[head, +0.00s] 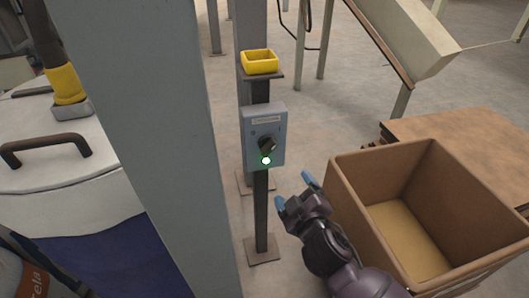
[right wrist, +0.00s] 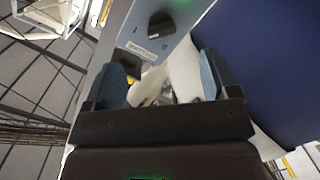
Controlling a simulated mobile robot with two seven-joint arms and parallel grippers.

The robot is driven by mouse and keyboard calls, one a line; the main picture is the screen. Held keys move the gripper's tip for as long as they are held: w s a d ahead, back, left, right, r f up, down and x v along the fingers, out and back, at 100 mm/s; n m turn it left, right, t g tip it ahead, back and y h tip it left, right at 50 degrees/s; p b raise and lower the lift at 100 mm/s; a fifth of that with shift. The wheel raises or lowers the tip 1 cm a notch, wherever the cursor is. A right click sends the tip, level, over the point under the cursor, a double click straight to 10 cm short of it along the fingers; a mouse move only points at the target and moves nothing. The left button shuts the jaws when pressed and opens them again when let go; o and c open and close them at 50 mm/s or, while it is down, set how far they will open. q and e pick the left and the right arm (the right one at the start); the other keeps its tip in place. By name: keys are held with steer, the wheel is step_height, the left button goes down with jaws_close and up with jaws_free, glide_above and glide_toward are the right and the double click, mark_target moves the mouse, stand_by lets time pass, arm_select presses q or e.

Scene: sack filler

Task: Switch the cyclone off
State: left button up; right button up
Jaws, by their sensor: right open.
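The cyclone's grey-blue switch box (head: 279,148) is mounted on a dark post. It carries a black rotary knob (head: 266,144) and a lit green lamp (head: 266,161) below the knob. My right gripper (head: 295,193) is open and empty, below and to the right of the box, apart from it. In the right wrist view the box (right wrist: 135,35) and its knob (right wrist: 161,24) show at the top, beyond the open fingers, with a green glow at the upper edge. My left gripper is not in view.
A large open brown box (head: 345,185) is close to my right arm, beside a wooden surface (head: 450,132). A white lidded vessel (head: 50,165) is at left.

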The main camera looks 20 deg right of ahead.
mark_target(270, 152)
steer(key=shift+n+t, duration=0.5)
steer(key=shift+t, duration=0.1)
steer(key=w+b, duration=0.1)
steer(key=w, duration=0.3)
steer(key=w+a+b, duration=0.1)
steer(key=w, duration=0.3)
steer(key=w+a+b, duration=0.1)
steer(key=w, duration=0.4)
steer(key=shift+a+r+b, duration=0.1)
steer(key=shift+r+b, duration=0.25)
steer(key=shift+w+r, duration=0.15)
steer(key=shift+w, duration=0.8)
steer(key=c, duration=0.9)
